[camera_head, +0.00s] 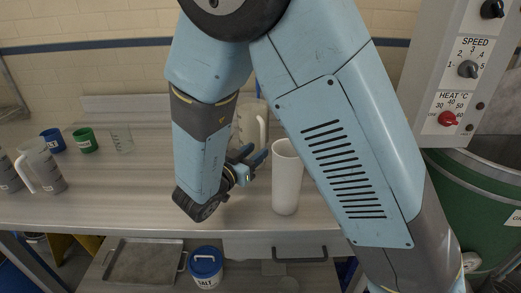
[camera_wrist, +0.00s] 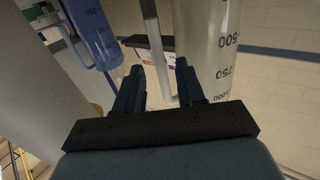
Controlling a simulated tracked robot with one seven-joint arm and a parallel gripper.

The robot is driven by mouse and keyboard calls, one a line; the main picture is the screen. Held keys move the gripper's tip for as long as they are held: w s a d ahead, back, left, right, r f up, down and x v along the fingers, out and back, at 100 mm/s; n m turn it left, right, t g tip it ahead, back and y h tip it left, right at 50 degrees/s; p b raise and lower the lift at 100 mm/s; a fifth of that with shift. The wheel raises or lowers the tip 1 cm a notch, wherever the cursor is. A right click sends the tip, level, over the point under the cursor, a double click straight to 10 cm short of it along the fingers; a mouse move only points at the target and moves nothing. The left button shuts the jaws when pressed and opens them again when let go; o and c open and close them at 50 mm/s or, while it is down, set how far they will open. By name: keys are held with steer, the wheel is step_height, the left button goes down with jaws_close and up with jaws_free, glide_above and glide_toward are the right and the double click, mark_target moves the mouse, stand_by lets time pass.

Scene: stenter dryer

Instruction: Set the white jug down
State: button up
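The white jug (camera_head: 252,123) is behind my gripper in the head view, upright, its handle toward the right. Its base is partly hidden by my gripper, so I cannot tell whether it touches the worktop (camera_head: 130,190). In the wrist view a pale jug with grey volume marks (camera_wrist: 208,45) fills the upper right, and its bar-like handle (camera_wrist: 152,35) runs down between my fingers. My gripper (camera_head: 256,156) is beside the jug. Its fingers, also in the wrist view (camera_wrist: 160,85), are apart, with gaps showing on both sides of the handle.
A tall white vessel (camera_head: 287,180) stands close right of my gripper. Blue (camera_head: 53,141) and green (camera_head: 86,141) cups, a clear beaker (camera_head: 121,140) and a marked jug (camera_head: 42,167) stand left. A control panel (camera_head: 462,70) is at right. The worktop between is clear.

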steer(key=v, duration=0.9)
